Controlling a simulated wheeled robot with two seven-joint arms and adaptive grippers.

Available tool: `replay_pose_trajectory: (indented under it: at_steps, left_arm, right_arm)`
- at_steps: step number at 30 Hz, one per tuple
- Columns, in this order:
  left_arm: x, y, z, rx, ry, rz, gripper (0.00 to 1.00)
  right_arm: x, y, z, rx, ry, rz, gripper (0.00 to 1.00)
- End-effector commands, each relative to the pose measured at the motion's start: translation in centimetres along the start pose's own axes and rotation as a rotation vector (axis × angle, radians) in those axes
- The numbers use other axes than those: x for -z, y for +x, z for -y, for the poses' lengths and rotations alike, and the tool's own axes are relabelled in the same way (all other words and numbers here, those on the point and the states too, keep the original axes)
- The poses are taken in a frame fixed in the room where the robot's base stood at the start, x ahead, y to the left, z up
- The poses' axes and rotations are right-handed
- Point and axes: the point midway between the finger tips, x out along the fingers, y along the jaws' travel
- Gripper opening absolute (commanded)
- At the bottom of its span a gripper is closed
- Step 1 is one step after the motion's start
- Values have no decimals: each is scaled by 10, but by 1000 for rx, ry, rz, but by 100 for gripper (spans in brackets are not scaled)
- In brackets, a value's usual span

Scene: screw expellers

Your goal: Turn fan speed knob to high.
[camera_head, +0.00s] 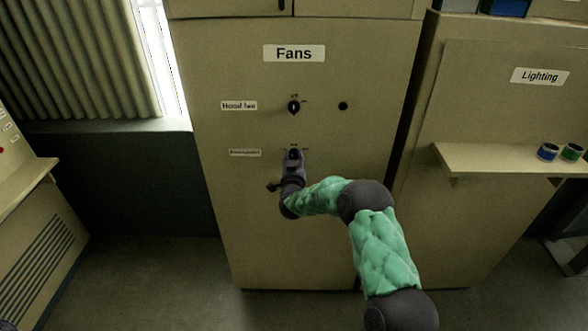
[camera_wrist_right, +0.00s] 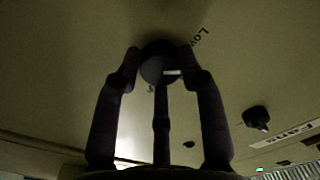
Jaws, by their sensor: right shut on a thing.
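The beige Fans cabinet (camera_head: 350,220) stands in the middle of the head view. My right gripper (camera_head: 294,156) is at the lower knob, beside a small label (camera_head: 245,153) too blurred to read. In the right wrist view the knob (camera_wrist_right: 158,64) is round and dark, with a white mark pointing right in the picture. My right gripper's fingers (camera_wrist_right: 160,72) are shut on its sides. Printed text that seems to read "Low" (camera_wrist_right: 198,38) is up and right of the knob. In the head view the gripper mostly hides this knob. My left gripper is not in view.
Above is another dark knob (camera_head: 294,106) with a "Hood fan" label (camera_head: 239,105), and a small black round piece (camera_head: 343,106) to its right. A Lighting cabinet (camera_head: 480,220) with a shelf (camera_head: 510,159) stands at right. Clear floor lies in front.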

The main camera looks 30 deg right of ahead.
Motion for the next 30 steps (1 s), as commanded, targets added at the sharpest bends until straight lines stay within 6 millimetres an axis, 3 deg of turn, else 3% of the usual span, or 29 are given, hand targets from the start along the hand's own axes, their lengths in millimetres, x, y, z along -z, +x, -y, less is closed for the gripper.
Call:
replay_pose_trajectory:
  at_steps: [1,3,30]
  left_arm:
    - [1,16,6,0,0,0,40]
    - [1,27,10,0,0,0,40]
    - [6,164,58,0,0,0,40]
  right_arm:
    - [-10,-1,-3,1,45,6,7]
    - [-10,-2,-2,1,111,7,7]
    - [-11,-1,1,-1,967,11,7]
